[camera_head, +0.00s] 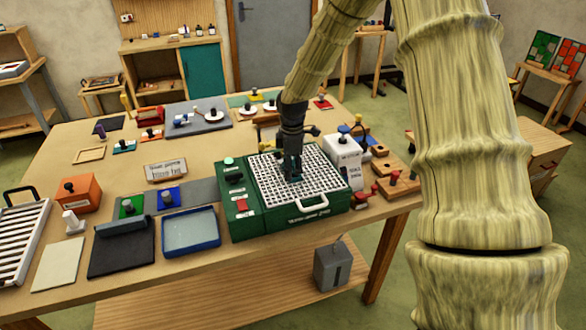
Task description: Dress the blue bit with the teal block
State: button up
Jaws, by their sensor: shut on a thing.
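My gripper (292,172) points straight down over the white grid (270,178) on top of the green grinder (243,222). It is shut on a small dark teal piece, which looks like the teal block; the fingers mostly hide it. The piece is low at the grid, but I cannot tell whether it touches. I cannot make out a blue bit at the gripper; the gripper and grid may hide it. A blue-topped knob (343,130) stands on a white box (344,155) just right of the grinder.
A blue tray (190,247), a dark mat with a roll-like edge (122,252) and a blue square with a black knob (171,197) lie left of the grinder. Wooden blocks with red pegs (390,182) stand to its right. A grey can (333,265) is on the lower shelf.

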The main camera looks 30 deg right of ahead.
jog(key=shift+w+d, duration=0.1)
jog(key=shift+w, duration=0.2)
jog(key=shift+s+d+p, duration=0.25)
jog(key=shift+d+p, duration=0.5)
jog(key=shift+d, duration=0.45)
dwell(0.8)
jog(key=shift+d, duration=0.15)
jog(key=shift+c, duration=0.5)
jog(key=shift+a, duration=0.25)
jog(key=shift+a, duration=0.45)
jog(key=shift+w+a+p, duration=0.35)
jog(key=shift+a+p, duration=0.05)
jog(key=shift+a, duration=0.3)
dwell(0.4)
jog(key=shift+d+r, duration=0.1)
jog(key=shift+d, duration=0.15)
